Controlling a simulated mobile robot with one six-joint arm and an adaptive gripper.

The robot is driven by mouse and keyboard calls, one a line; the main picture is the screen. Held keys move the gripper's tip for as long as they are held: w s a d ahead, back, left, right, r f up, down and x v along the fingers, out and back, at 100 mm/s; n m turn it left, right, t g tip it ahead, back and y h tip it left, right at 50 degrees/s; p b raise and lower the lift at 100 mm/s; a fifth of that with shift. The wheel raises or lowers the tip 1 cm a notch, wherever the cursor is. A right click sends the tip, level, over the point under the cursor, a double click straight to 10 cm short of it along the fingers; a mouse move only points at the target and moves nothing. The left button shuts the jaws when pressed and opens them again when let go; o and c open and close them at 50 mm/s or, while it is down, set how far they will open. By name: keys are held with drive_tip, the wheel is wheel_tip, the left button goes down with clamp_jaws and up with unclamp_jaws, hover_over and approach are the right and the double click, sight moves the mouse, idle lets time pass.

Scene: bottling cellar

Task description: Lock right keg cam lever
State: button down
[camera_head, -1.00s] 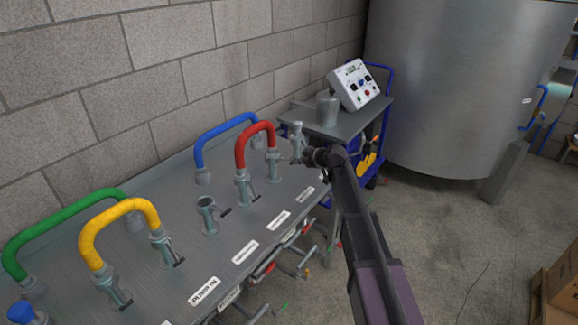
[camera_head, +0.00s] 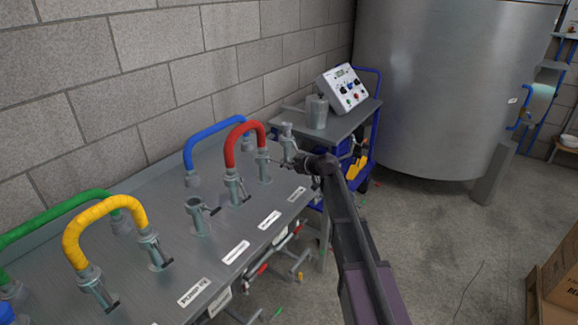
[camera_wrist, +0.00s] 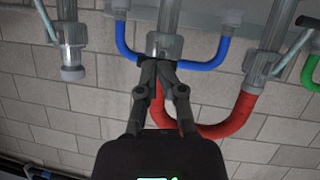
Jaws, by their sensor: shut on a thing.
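In the head view a red U-shaped hose (camera_head: 228,148) runs between two couplings on the steel bench. Its right coupling (camera_head: 264,168) stands upright, with a short cam lever (camera_head: 275,161) pointing toward my gripper (camera_head: 291,165). In the wrist view, where the scene hangs upside down, my gripper (camera_wrist: 157,63) has its fingertips drawn together at the collar of that right coupling (camera_wrist: 166,43). It is shut on the lever, which is mostly hidden between the fingertips. The red hose's left coupling (camera_wrist: 263,65) also shows there. The wording on the bench labels near the red hose is too small to read.
A bare metal fitting (camera_head: 287,138) rises close beside my gripper at the bench's right end. Blue (camera_head: 208,126), yellow (camera_head: 92,211) and green (camera_head: 65,206) hoses and an open port (camera_head: 197,215) lie left. A trolley (camera_head: 350,125) stands behind.

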drive_tip(key=shift+w+a+f+b, duration=0.2)
drive_tip(key=shift+a+f+b, duration=0.05)
drive_tip(key=shift+f+b, duration=0.15)
wheel_tip(320, 180, down, 3)
drive_tip(key=b, duration=0.2)
drive_tip(key=shift+w+b, duration=0.1)
drive_tip(key=shift+b, duration=0.2)
drive_tip(key=shift+w+a+f+b, duration=0.1)
drive_tip(key=shift+a+f+b, duration=0.05)
drive_tip(key=shift+f+b, duration=0.3)
drive_tip(key=shift+w+a+f+b, duration=0.1)
drive_tip(key=shift+f+b, duration=0.3)
drive_tip(key=shift+b, duration=0.05)
drive_tip(key=shift+w+a+f+b, duration=0.15)
drive_tip(key=shift+a+f+b, duration=0.1)
drive_tip(key=shift+f+b, duration=0.25)
drive_tip(key=shift+r, duration=0.15)
drive_tip(key=shift+r+p, duration=0.65)
drive_tip(key=shift+p, duration=0.15)
